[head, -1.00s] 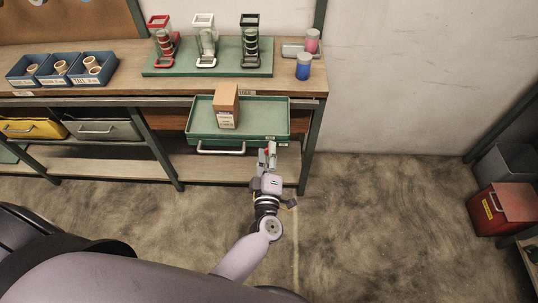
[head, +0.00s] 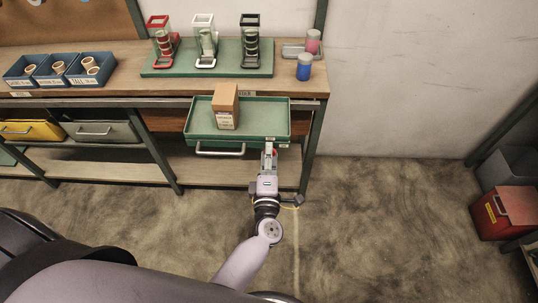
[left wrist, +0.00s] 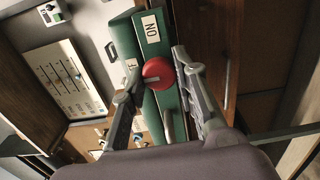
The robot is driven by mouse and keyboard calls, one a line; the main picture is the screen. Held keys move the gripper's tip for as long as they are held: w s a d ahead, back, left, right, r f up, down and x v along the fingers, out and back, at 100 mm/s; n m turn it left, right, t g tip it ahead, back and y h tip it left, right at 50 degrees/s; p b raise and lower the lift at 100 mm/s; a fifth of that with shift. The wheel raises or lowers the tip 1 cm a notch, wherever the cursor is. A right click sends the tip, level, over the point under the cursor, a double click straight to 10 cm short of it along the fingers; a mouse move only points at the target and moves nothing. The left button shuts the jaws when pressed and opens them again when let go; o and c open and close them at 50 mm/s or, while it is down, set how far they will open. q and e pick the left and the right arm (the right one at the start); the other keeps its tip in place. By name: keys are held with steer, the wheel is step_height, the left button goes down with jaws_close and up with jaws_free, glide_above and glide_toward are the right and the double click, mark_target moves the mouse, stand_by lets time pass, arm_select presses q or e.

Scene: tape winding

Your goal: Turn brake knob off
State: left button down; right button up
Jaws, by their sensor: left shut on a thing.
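The brake knob (left wrist: 158,73) is round and red with a pale bar across it. It sits on a green front, between an ON label (left wrist: 151,29) and another label (left wrist: 131,68) that is partly hidden by a finger, with an F showing. My left gripper (left wrist: 160,82) has one finger on each side of the knob and is shut on it. In the head view my left gripper (head: 269,153) is at the right front of the pulled-out green drawer (head: 265,130), with a bit of red between its fingers. My right gripper is not in view.
A cardboard box (head: 227,107) stands in the green drawer. On the bench above are a green mat (head: 160,69) with several tape stands, blue bins (head: 74,78) and a blue jar (head: 304,66). A red bin (head: 505,211) is far right. The floor between is clear.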

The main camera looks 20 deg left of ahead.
arm_select(q)
steer(key=shift+f, duration=0.1)
steer(key=c, duration=1.3)
jaws_free()
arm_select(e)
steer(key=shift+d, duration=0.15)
arm_select(q)
steer(key=v, duration=1.2)
